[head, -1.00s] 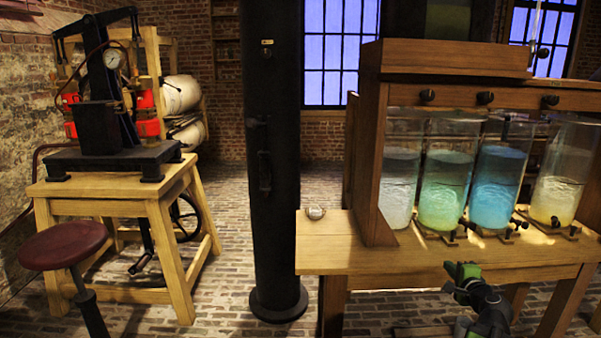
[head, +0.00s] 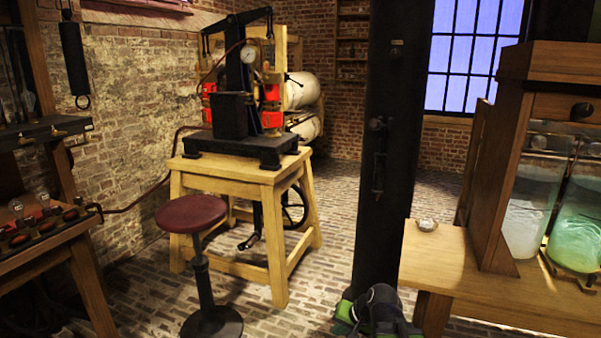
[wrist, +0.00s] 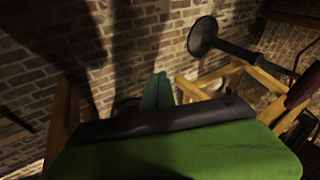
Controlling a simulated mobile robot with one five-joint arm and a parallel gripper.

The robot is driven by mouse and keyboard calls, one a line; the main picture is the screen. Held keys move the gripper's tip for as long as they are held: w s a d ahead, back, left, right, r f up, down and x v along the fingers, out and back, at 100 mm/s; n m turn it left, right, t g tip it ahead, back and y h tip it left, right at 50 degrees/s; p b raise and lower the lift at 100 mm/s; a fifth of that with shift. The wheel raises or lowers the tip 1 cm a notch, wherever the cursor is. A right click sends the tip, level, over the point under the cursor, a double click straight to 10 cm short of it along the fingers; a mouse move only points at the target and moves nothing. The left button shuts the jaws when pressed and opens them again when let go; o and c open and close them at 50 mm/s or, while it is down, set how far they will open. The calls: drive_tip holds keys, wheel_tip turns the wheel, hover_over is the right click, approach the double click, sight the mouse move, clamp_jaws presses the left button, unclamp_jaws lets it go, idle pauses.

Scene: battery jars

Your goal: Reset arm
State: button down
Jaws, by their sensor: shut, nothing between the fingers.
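My gripper (wrist: 157,92) shows in the wrist view as two green fingers pressed together, shut with nothing between them. The brick floor lies beyond the fingertips. In the head view my folded arm, black with green parts, shows at the bottom edge, low in front of the black column and left of the jar bench. The fingertips cannot be made out clearly there. The glass jars stand on the wooden bench (head: 450,262) at right: one with pale liquid (head: 527,215) and one with green liquid (head: 580,225). The arm appears apart from them.
A black column (head: 385,150) stands behind my arm. A red-topped stool (head: 192,213) and a wooden press table (head: 240,178) stand left of centre. A workbench (head: 45,240) is at far left. Brick floor is free between the stool and the column.

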drive_tip(key=s+d+f+n+g+h, duration=0.3)
drive_tip(key=s+d+g+h, duration=0.15)
drive_tip(key=s, duration=0.45)
wheel_tip(320, 180, up, 27)
drive_tip(key=p, duration=2.7)
drive_tip(key=shift+s+d, duration=0.2)
drive_tip(key=shift+d, duration=0.15)
drive_tip(key=shift+f+y, duration=0.15)
drive_tip(key=shift+y, duration=0.1)
